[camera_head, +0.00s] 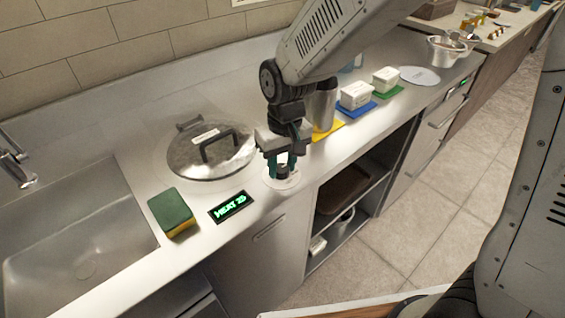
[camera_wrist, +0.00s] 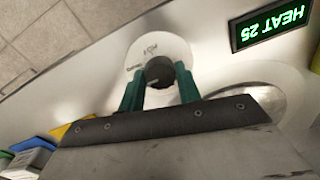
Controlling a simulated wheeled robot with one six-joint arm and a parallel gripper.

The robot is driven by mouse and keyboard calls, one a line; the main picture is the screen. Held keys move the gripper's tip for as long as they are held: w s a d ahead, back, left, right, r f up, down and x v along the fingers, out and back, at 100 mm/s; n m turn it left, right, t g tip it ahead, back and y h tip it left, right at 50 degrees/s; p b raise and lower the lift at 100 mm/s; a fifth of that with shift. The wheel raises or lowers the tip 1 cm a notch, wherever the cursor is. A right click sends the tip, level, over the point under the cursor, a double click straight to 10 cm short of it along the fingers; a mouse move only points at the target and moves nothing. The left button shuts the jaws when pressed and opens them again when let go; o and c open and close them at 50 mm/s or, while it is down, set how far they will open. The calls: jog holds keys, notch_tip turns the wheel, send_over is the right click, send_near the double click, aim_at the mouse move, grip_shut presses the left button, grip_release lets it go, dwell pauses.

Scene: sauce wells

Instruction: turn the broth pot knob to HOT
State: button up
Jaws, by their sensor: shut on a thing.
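The broth pot (camera_head: 196,158), with a steel lid and dark handle, is set in the counter near the sink. In front of it is a white round dial plate (camera_head: 271,185) with small print, which also shows in the wrist view (camera_wrist: 170,47). The dark knob (camera_wrist: 160,70) stands at the plate's middle. My gripper (camera_head: 282,173) points down over it, its green fingers shut on the knob. A small display (camera_head: 231,206) left of the knob shows green text, HEAT 25, in the wrist view (camera_wrist: 270,24). The fingers hide part of the plate's print.
A green and yellow sponge (camera_head: 173,212) lies by the sink (camera_head: 75,245). Behind my gripper are a metal cup (camera_head: 321,105) on a yellow mat and white tubs on blue (camera_head: 356,94) and green (camera_head: 386,79) mats. Open shelves (camera_head: 343,205) are below the counter.

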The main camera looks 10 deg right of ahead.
aim_at(282, 169)
jog(key=m, duration=0.4)
jog(key=shift+r+m, duration=0.1)
jog(key=shift+m, duration=0.2)
jog(key=m, duration=0.4)
jog(key=shift+a+m, duration=0.1)
jog(key=shift+m, duration=0.2)
jog(key=m, duration=0.4)
jog(key=shift+m+t, duration=0.3)
jog(key=shift+m, duration=2.1)
jog(key=o, duration=1)
jog(key=shift+c, duration=0.2)
notch_tip(282, 169, up, 8)
jog(key=shift+s+f, duration=0.15)
